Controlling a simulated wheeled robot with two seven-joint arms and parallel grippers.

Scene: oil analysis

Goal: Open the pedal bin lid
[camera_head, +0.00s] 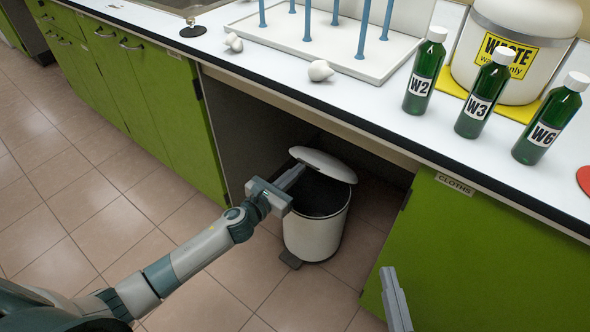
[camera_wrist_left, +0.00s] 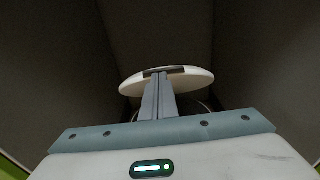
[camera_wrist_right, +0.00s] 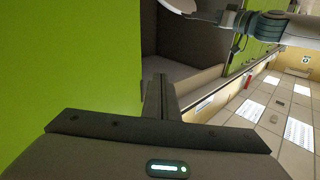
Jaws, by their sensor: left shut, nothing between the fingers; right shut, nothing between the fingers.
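The white pedal bin (camera_head: 316,238) stands on the floor in the recess under the counter. Its round white lid (camera_head: 326,164) is raised and tilted, and the dark inside of the bin shows below it. A dark pedal (camera_head: 291,260) sticks out at the base. My left gripper (camera_head: 292,177) is shut and empty, with its fingers over the bin opening at the lid's near left edge. In the left wrist view the closed fingers reach up to the lid (camera_wrist_left: 190,80); I cannot tell whether they touch it. My right gripper (camera_head: 395,298) is shut and empty, in front of the right cabinet.
Green cabinet doors (camera_head: 480,262) flank the recess. The counter edge (camera_head: 330,122) runs above the bin. Green bottles (camera_head: 478,103), a waste container (camera_head: 510,50) and a peg rack (camera_head: 330,45) stand on the counter. The tiled floor (camera_head: 60,230) at left is clear.

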